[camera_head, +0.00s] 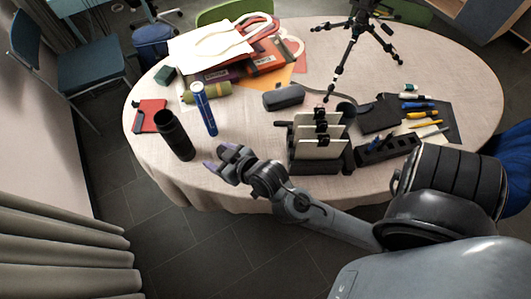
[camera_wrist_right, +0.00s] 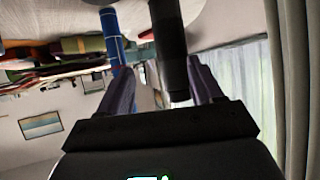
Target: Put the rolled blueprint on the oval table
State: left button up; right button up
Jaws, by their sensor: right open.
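The rolled blueprint (camera_head: 204,112) is a blue cylinder with a pale end. It stands upright on the cream cloth of the oval table (camera_head: 237,125), near the left front. My right gripper (camera_head: 219,157) is open and empty at the table's front edge, a little below and right of the roll and apart from it. In the right wrist view the blueprint (camera_wrist_right: 112,40) shows beyond the left finger, and a dark cylinder (camera_wrist_right: 168,45) shows between the two open fingers, farther out. My left gripper is not in view.
The dark cylinder (camera_head: 174,136) stands just left of the blueprint. A red notebook (camera_head: 151,116) lies at the left, bags (camera_head: 225,45) and an olive roll (camera_head: 207,92) behind. A file rack (camera_head: 318,138), black case (camera_head: 284,97) and tripod (camera_head: 355,35) stand rightward. Bare cloth lies right of the blueprint.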

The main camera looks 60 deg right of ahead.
jog(key=s+f+n+g, duration=0.1)
jog(key=s+f+g, duration=0.3)
jog(key=s, duration=0.4)
jog(key=s+a+f+n+g+y, duration=0.1)
jog(key=s+f+g, duration=0.3)
jog(key=s, duration=0.4)
jog(key=shift+f+n+g, duration=0.25)
jog(key=shift+n+g, duration=0.05)
jog(key=shift+n, duration=0.3)
jog(key=shift+r, duration=0.15)
